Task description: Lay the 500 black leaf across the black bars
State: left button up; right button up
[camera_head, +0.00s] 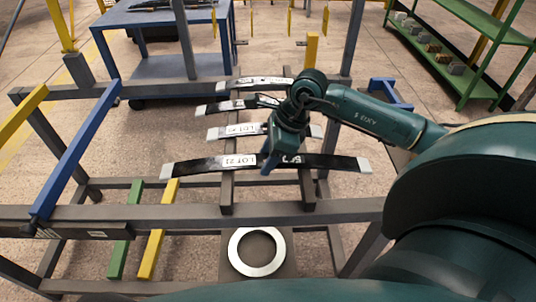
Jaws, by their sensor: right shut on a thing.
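A long black leaf (215,165) with pale grey tips spans left to right over the two black bars (227,192). Its white marking reads LOT 21 at the left; the number at its right end starts with a 5 and is hard to read. My right gripper (281,160) points down and is shut on this leaf near its middle, partly hiding it. I cannot tell whether the leaf touches the bars or hangs just above them. My left gripper is not in view.
Behind it, several more leaves lie across the bars: a pale one (232,131), a black one (225,106) and another at the back (250,83). A white ring (256,269) sits in front. Blue (75,155), yellow (157,232) and green bars stand left; a green shelf is at right.

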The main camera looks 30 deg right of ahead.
pick_arm(q)
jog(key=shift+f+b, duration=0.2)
jog(key=shift+b, duration=0.2)
pick_arm(e)
jog(key=shift+w+f, duration=0.1)
jog(key=shift+f, duration=0.2)
jog(key=o, duration=1.2)
jog(key=shift+c, duration=0.2)
jog(key=shift+s+f, duration=0.2)
jog(key=shift+f, duration=0.05)
jog(key=shift+v, duration=0.8)
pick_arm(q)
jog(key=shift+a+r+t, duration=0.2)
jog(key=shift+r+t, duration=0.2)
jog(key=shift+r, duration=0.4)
pick_arm(e)
jog(key=v, duration=1.2)
jog(key=shift+w+a, duration=0.1)
jog(key=shift+w, duration=0.05)
